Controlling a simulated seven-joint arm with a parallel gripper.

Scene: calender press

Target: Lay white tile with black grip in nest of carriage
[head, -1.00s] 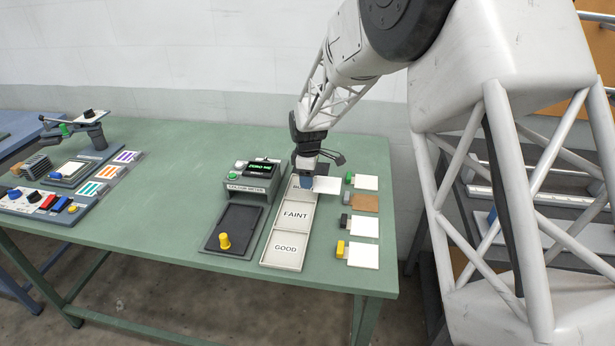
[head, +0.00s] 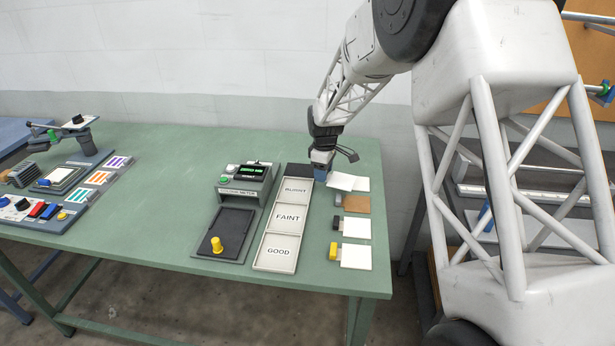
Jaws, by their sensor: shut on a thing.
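My gripper (head: 320,176) is at the far end of the labelled tray, shut on a white tile (head: 338,182) held out to the right. Its grip is hidden in the jaws, so I cannot tell its colour. The held tile partly overlaps another white tile (head: 361,184) in the picture. A white tile with a black grip (head: 336,222) lies on the table at the right, its plate (head: 357,228) flat. The dark carriage (head: 236,222), with a yellow knob (head: 217,244), is in front of the colour meter (head: 243,182); no tile shows on it.
A brown tile with a grey grip (head: 356,204) and a white tile with a yellow grip (head: 356,257) lie at the right. A press (head: 75,150) stands far left. The table middle (head: 160,170) is clear.

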